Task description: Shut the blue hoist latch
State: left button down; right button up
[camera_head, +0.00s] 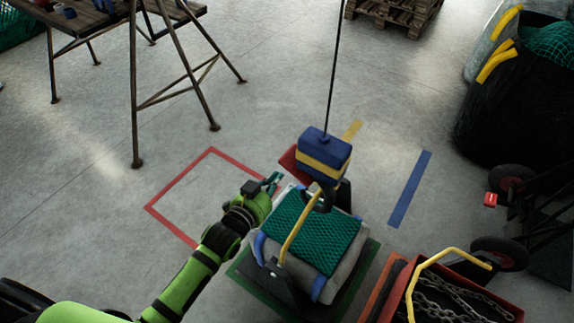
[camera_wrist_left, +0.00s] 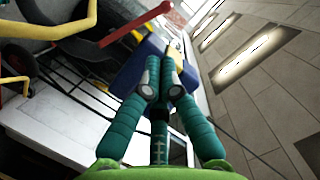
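The blue-and-yellow hoist block (camera_head: 325,152) hangs on a dark cable above the net bundle. A black hook part (camera_head: 326,197) is below it, close to a yellow bar (camera_head: 298,232). I cannot make out the latch or its position. My left gripper (camera_head: 273,181) is left of and below the block, apart from it in the picture. In the left wrist view my left gripper (camera_wrist_left: 160,72) has its fingertips close together, with nothing seen held. The blue block (camera_wrist_left: 132,72) shows behind the fingertips, partly hidden by them. My right gripper is not in view.
A green net bundle (camera_head: 312,232) sits under the block. A red crate (camera_head: 500,302) with chains and a black wheeled cart (camera_head: 545,205) stand at right. A trestle table (camera_head: 100,22) is at upper left. The red-outlined floor square (camera_head: 150,207) is clear.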

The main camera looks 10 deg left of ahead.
pick_arm(q)
jog(key=x, duration=0.7)
jog(key=shift+f+b, duration=0.1)
jog(key=shift+b, duration=0.2)
